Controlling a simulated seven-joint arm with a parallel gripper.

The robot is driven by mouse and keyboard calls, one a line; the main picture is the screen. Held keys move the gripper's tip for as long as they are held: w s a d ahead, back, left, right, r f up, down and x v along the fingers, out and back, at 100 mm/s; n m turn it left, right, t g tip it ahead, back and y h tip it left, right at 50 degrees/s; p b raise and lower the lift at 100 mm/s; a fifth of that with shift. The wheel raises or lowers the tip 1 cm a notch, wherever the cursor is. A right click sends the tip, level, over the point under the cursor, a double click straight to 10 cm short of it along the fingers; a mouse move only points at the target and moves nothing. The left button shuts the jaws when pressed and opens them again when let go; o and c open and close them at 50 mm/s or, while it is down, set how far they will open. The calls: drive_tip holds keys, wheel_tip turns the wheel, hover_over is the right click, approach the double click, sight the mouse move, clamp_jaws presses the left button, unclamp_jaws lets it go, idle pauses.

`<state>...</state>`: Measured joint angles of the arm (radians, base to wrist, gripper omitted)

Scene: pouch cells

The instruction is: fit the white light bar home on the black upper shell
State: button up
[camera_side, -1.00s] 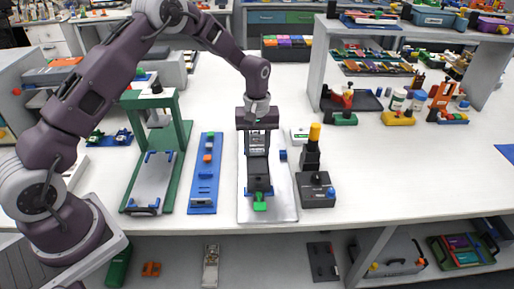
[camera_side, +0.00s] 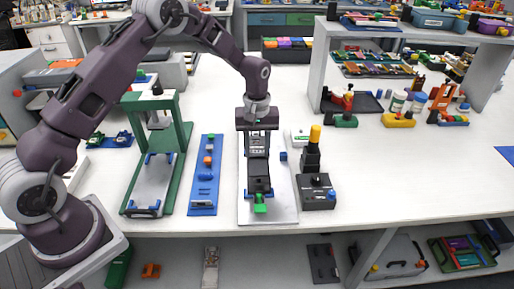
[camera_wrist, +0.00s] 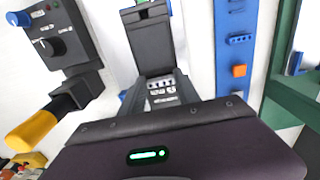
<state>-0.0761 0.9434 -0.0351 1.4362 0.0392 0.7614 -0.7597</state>
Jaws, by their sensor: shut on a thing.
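My gripper (camera_side: 258,150) points down over the black upper shell (camera_side: 259,172), which lies on a pale plate. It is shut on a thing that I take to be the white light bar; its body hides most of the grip. The wrist view shows the shell (camera_wrist: 152,42) as a long dark tray running away from my gripper. A pale part with a row of small squares (camera_wrist: 162,88) shows at the shell's near end, close to my gripper's body. I cannot tell whether the bar is seated or only touching the shell.
A green tab (camera_side: 260,208) sits at the shell's front end. A dark control box (camera_side: 318,197) with a yellow-topped post stands close on the right. A blue strip (camera_side: 203,197) and a green press frame (camera_side: 185,135) stand on the left.

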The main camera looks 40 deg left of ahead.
drive_tip(key=shift+f, duration=0.45)
idle(0.6)
drive_tip(key=shift+r, duration=0.45)
drive_tip(key=shift+d, duration=0.1)
idle(0.7)
drive_tip(key=shift+f, duration=0.2)
idle(0.6)
drive_tip(key=shift+r, duration=0.2)
drive_tip(key=shift+f, duration=0.15)
idle(0.5)
